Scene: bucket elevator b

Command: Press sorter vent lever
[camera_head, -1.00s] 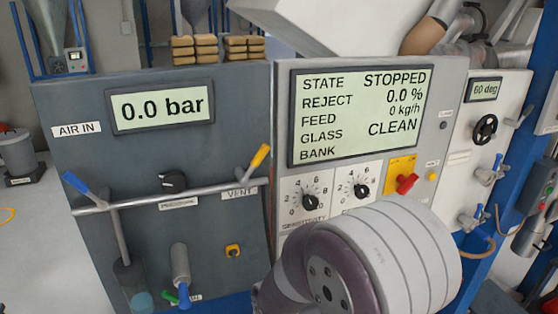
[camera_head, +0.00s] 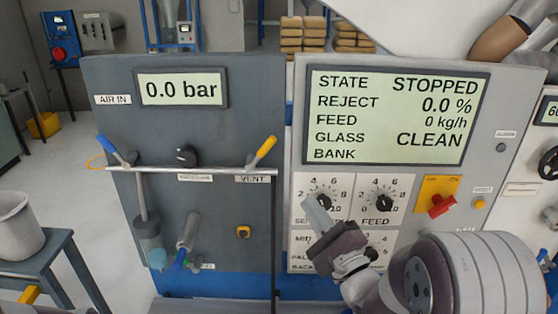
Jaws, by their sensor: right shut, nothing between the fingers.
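The vent lever (camera_head: 265,149) has a yellow handle and sits on the horizontal pipe of the grey panel, above the VENT label (camera_head: 252,179). Its handle tilts up to the right. My right gripper (camera_head: 314,209) is shut and empty in front of the sorter's white panel, over the lower part of the left dial. It is below and to the right of the vent lever, apart from it in the picture. The pressure display (camera_head: 181,89) on the grey panel reads 0.0 bar. My left gripper is not in view.
A blue-handled lever (camera_head: 117,151) and a black knob (camera_head: 187,156) sit left along the pipe (camera_head: 205,170). The sorter display (camera_head: 397,115) reads STOPPED. A red switch (camera_head: 441,205) is at right. A grey table (camera_head: 50,262) with a bin (camera_head: 17,225) stands at left.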

